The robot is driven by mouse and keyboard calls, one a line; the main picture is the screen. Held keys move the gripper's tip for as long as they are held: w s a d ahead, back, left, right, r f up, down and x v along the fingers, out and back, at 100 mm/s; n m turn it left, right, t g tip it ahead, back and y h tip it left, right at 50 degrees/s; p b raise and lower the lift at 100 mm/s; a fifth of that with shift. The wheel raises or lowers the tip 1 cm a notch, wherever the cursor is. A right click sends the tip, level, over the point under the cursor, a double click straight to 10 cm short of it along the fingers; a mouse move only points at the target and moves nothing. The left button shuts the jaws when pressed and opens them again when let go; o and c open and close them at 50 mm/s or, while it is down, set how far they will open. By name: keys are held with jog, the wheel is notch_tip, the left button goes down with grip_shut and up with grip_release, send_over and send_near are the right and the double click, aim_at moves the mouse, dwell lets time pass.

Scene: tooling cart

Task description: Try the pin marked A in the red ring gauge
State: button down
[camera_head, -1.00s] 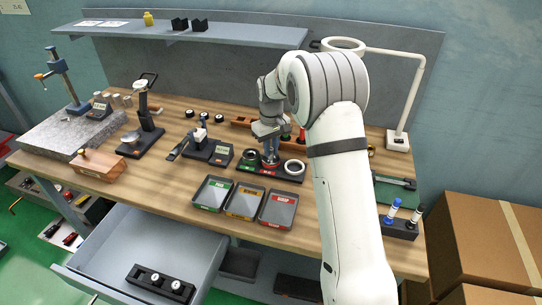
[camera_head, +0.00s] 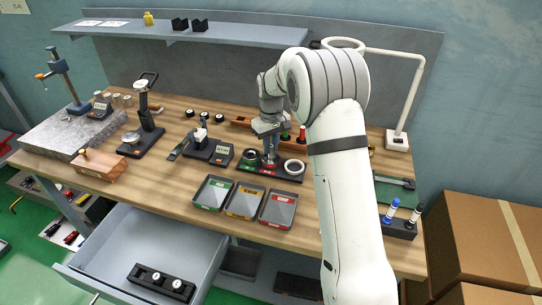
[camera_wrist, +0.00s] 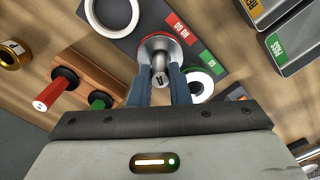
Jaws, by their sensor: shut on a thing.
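In the wrist view, my gripper (camera_wrist: 165,90) is shut on a metal pin (camera_wrist: 159,68) whose near end is marked A. The pin points away from the camera at the red-rimmed ring gauge (camera_wrist: 145,47), by a red NO GO label. The pin's far end meets the ring's face in this view; whether it is inside the bore I cannot tell. The green ring gauge (camera_wrist: 199,84) lies beside it by a green label. In the head view, my gripper (camera_head: 269,150) is upright above the black gauge base (camera_head: 247,170); the red ring gauge (camera_head: 270,163) is directly below.
A white ring (camera_head: 294,167) lies at the base's right end. Green, yellow and red labelled trays (camera_head: 213,192) stand in front. A wooden rack (camera_head: 240,124) with red and green handled plugs (camera_wrist: 64,80) is behind. An open drawer (camera_head: 115,245) juts out below.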

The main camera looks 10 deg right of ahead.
jog(key=shift+r+p, duration=0.55)
jog(key=shift+r, duration=0.45)
jog(key=shift+r+p, duration=1.65)
jog(key=shift+r, duration=0.85)
